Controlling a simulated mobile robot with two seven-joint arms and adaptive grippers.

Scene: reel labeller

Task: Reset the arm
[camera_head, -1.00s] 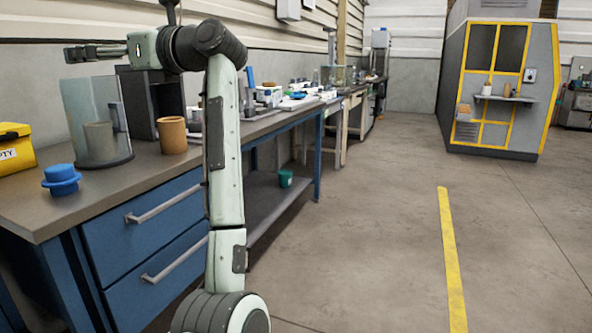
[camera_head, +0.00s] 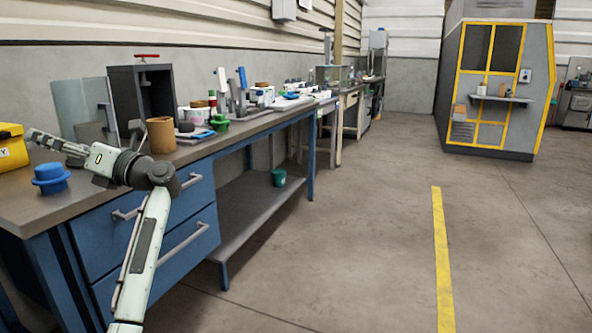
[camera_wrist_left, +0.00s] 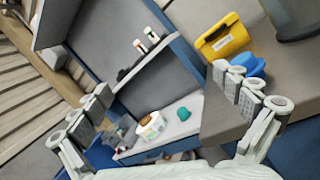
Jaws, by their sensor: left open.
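My left arm (camera_head: 148,245) comes up from the bottom left in the head view and bends at an elbow in front of the bench. Its gripper (camera_head: 48,144) points left, over the bench's front left part near a blue knob-like part (camera_head: 50,180). In the left wrist view the two fingers of my left gripper (camera_wrist_left: 163,85) stand wide apart with nothing between them. Behind them show a yellow case (camera_wrist_left: 222,42) and the blue part (camera_wrist_left: 246,64). My right arm and gripper are not in view.
The bench (camera_head: 45,212) holds a brown cup (camera_head: 160,134), a dark box (camera_head: 155,98) and a clear panel (camera_head: 85,105) near the arm. A yellow case (camera_head: 10,150) sits at the left edge. The floor (camera_head: 350,240) to the right is clear.

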